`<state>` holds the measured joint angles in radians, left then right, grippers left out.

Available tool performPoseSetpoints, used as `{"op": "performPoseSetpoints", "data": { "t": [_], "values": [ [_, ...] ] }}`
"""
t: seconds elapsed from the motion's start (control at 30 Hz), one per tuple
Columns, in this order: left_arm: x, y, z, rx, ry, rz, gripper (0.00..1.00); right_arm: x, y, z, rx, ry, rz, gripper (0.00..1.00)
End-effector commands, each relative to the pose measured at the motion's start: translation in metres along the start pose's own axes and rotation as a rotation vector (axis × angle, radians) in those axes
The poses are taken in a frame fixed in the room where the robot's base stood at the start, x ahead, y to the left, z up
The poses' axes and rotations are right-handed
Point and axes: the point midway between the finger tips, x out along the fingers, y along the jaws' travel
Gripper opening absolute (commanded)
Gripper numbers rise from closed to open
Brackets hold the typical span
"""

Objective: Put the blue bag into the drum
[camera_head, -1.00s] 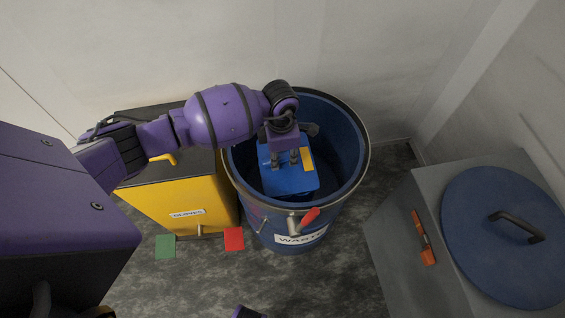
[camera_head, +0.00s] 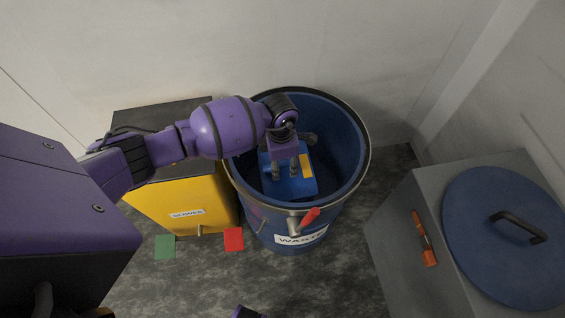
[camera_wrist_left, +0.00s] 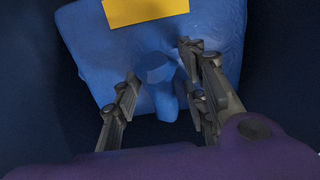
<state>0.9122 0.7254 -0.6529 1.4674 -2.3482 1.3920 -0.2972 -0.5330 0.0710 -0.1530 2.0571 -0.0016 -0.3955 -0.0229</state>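The blue bag (camera_head: 283,187), with a yellow label, is inside the blue drum (camera_head: 348,150), below its rim. The drum has a white WASTE label. My left gripper (camera_head: 285,176) reaches down into the drum over the bag. In the left wrist view its two fingers (camera_wrist_left: 160,85) stand apart, on either side of the bag's knotted neck (camera_wrist_left: 155,68), with visible gaps to it. The bag (camera_wrist_left: 220,25) fills the upper middle there, its label at the top edge. What lies under the bag is hidden. My right gripper is not in view.
A yellow box (camera_head: 185,204) with a dark top stands left of the drum. A grey cabinet (camera_head: 400,215) with a round blue lid (camera_head: 510,240) is at the right. A red-handled clamp (camera_head: 303,219) is on the drum's front. Green and red squares (camera_head: 165,246) mark the floor.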

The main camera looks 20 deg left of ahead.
Motion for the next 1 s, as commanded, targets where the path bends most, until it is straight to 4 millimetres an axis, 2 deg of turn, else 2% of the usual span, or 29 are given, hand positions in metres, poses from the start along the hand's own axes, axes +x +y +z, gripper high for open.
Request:
{"op": "performPoseSetpoints", "data": {
  "t": [0.17, 0.27, 0.37, 0.7, 0.83, 1.0],
  "values": [
    [-0.001, 0.0, 0.0, 0.0, 0.0, 0.0, 0.4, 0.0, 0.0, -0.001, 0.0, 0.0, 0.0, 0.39],
    [-0.009, 0.001, 0.0, 0.001, -0.001, 0.002, 0.4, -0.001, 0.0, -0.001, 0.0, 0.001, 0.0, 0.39],
    [-0.025, 0.001, 0.001, 0.001, -0.003, 0.003, 0.4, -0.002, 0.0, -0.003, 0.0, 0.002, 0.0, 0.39],
    [-0.096, 0.001, 0.0, 0.002, -0.001, 0.003, 0.4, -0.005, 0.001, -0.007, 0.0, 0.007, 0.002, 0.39],
    [-0.113, 0.0, 0.0, 0.0, 0.0, 0.001, 0.4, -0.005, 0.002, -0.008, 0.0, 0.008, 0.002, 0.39],
    [-0.122, 0.0, 0.0, 0.0, 0.0, 0.001, 0.4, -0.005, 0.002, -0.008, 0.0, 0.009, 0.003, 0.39]
  ]
}}
